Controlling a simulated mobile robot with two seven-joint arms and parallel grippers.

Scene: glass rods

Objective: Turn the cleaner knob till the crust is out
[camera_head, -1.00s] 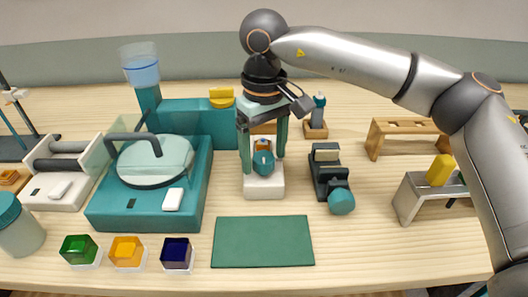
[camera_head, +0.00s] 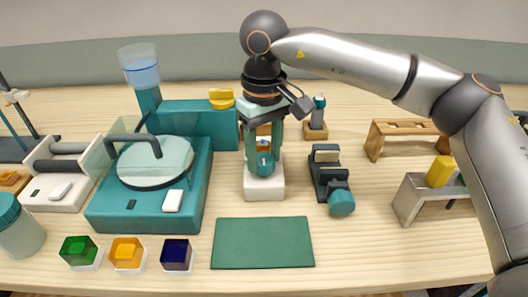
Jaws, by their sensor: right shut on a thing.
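The cleaner is a small unit with a white base block (camera_head: 264,188) at the middle of the table. A teal knob (camera_head: 264,164) shows at its top front, between the fingers of my right gripper (camera_head: 263,158). The gripper points straight down from above and is shut on the knob. The fingers and palm hide much of the cleaner's upper part. I cannot make out any crust. My left gripper is not in view.
A teal machine (camera_head: 107,208) with a round clear lid stands at left. A dark green mat (camera_head: 262,243) lies in front. A dark stand with a teal ball (camera_head: 341,203) is close at right. Coloured cups (camera_head: 127,253) line the front left. Clear table lies right of the mat.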

